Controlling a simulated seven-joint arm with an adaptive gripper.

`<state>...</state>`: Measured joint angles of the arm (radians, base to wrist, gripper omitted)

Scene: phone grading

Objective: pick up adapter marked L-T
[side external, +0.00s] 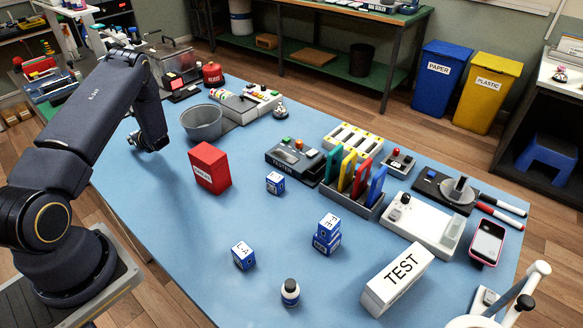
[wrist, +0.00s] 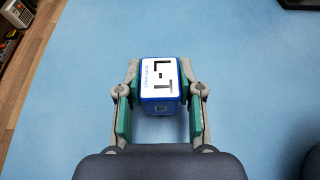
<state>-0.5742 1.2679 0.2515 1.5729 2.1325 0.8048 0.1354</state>
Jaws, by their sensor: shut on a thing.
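The adapter marked L-T (wrist: 160,80) is a blue box with a white label, in the middle of the wrist view. My gripper (wrist: 160,95) is shut on it, with a green-padded finger on its left and right sides. In the side external view my gripper (side external: 150,142) is at the left part of the blue table, left of the grey bucket, and the adapter is hidden there. I cannot tell whether it is clear of the table. Other blue boxes stand mid-table: one alone (side external: 275,182), one nearer the front (side external: 243,255), and a stack of two (side external: 327,234).
A grey bucket (side external: 202,123) and a red box (side external: 210,168) stand right of my gripper. A rack with coloured slabs (side external: 352,185), a white TEST block (side external: 397,283) and a small bottle (side external: 290,292) are farther right. The table (side external: 160,200) below my gripper is clear.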

